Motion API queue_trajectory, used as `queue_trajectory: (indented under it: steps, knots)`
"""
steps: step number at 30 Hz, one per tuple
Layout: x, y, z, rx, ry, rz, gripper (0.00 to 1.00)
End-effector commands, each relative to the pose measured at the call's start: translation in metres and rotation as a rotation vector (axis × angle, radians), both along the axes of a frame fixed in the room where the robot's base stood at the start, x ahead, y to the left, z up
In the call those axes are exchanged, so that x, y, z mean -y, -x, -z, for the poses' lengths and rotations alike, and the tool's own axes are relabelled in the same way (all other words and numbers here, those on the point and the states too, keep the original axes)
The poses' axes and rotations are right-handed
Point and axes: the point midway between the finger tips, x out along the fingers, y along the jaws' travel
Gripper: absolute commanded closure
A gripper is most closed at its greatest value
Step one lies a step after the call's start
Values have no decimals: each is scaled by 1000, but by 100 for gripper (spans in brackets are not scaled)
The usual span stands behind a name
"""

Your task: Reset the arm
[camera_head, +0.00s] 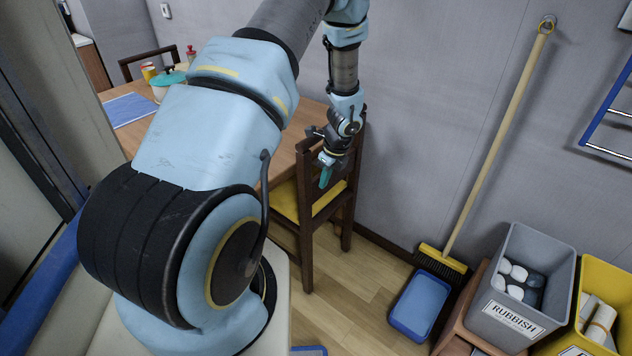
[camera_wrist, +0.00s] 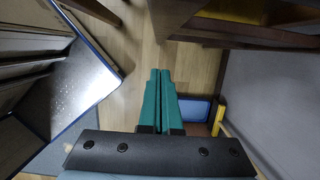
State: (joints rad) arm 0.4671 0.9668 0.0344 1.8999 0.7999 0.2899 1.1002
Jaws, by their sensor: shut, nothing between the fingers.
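My gripper (camera_head: 326,177) hangs at the end of my arm, pointing down, in front of the wooden chair in the head view. In the wrist view its two green fingers (camera_wrist: 159,100) lie side by side, shut with nothing between them. Below them the wrist view shows wooden floor and dark chair parts. My arm's large blue and black links cover much of the left and middle of the head view and hide part of the table.
A chair (camera_head: 305,190) with a yellow seat stands by the wooden table (camera_head: 290,130). A blue dustpan (camera_head: 420,304), a grey rubbish bin (camera_head: 520,270) and a yellow bin (camera_head: 605,285) stand at right. Some floor is clear between.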

Motion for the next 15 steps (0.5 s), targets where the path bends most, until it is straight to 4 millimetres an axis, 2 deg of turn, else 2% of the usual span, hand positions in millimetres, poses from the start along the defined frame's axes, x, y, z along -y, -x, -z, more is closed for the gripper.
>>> queue_trajectory:
  steps: [1, 7, 15]
  knots:
    - [-1, -1, -12, 7, 2, -6, 100]
    - [7, 6, -52, 7, 2, -6, 100]
    - [12, 12, -82, 4, 1, -8, 100]
